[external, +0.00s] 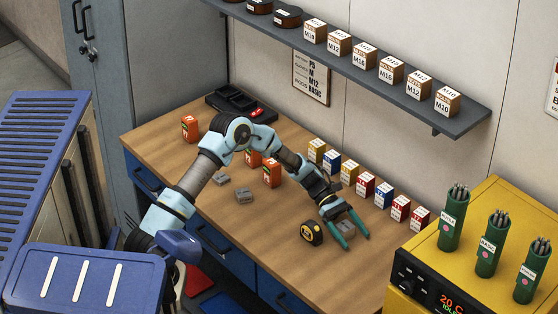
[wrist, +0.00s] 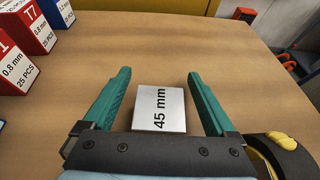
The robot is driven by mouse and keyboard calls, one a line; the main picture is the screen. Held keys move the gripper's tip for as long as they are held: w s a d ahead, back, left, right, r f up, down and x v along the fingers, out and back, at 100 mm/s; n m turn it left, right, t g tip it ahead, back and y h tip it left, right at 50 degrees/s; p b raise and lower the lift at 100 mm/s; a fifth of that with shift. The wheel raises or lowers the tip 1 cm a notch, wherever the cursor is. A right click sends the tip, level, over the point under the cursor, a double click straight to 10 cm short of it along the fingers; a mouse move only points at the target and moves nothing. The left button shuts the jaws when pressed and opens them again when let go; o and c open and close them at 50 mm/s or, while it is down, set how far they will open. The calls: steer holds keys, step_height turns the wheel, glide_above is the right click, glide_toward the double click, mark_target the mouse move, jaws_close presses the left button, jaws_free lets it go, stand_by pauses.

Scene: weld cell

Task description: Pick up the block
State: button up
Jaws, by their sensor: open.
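A silver-grey metal block (wrist: 160,108) marked "45 mm" lies flat on the wooden workbench in the wrist view. My gripper (wrist: 159,74) has two green fingers spread wide, one on each side of the block, with a gap showing on both sides. Two other grey metal blocks, one nearer (external: 243,196) and one farther left (external: 220,180), lie mid-bench.
A yellow-and-black tape measure (external: 311,233) stands just left of my gripper; it also shows in the wrist view (wrist: 284,146). A row of small boxes (external: 366,183) lines the wall side. Orange boxes (external: 272,173) stand mid-bench. A yellow machine (external: 480,250) with green rod holders is at right.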

jaws_close()
stand_by(0.7)
